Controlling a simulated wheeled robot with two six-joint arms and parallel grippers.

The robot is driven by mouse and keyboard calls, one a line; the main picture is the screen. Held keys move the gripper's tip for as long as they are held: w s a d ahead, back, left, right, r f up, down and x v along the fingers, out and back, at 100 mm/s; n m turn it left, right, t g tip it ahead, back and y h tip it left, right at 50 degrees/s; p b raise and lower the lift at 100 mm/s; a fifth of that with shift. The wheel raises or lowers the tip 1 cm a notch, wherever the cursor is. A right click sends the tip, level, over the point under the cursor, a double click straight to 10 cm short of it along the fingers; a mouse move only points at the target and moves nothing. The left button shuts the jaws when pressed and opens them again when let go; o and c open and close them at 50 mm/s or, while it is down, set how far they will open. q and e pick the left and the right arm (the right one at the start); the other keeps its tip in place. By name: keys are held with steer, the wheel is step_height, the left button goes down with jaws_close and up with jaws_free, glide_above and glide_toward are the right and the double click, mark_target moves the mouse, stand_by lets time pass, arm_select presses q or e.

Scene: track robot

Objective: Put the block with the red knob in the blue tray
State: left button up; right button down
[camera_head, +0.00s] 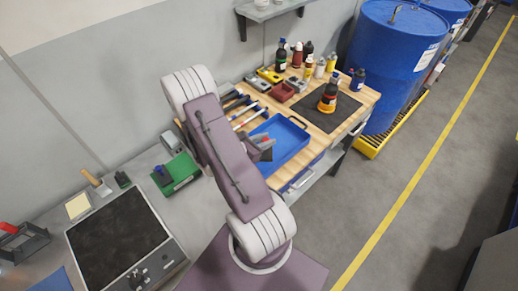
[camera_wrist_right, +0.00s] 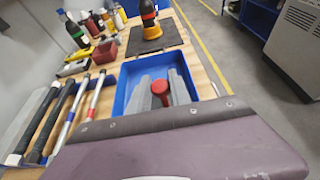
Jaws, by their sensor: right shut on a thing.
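My right gripper (camera_head: 259,150) is over the near left part of the blue tray (camera_head: 291,150) on the wooden bench. It is shut on the block with the red knob (camera_head: 266,141). In the right wrist view the red knob (camera_wrist_right: 160,88) shows between the grey fingers, with the blue tray (camera_wrist_right: 205,86) around and beyond them. The body of the block is mostly hidden by the fingers and my arm. I cannot tell whether it touches the tray floor. The visible part of the tray floor is empty. My left gripper is not in view.
Hammers and other long tools (camera_wrist_right: 60,112) lie left of the tray. A red bin (camera_head: 283,91) and several bottles stand behind it. A dark mat (camera_head: 310,112) bears an orange and black bottle (camera_head: 328,99). Blue drums (camera_head: 393,58) stand right of the bench.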

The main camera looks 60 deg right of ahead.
steer(key=w+f, duration=0.2)
steer(key=f, duration=0.1)
steer(key=w+f, duration=0.1)
steer(key=f, duration=0.1)
steer(key=shift+f, duration=0.15)
steer(key=shift+w+d+f, duration=0.1)
steer(key=shift+w+f, duration=0.05)
steer(key=shift+f, duration=0.15)
steer(key=shift+f, duration=0.2)
steer(key=c, duration=1.2)
jaws_free()
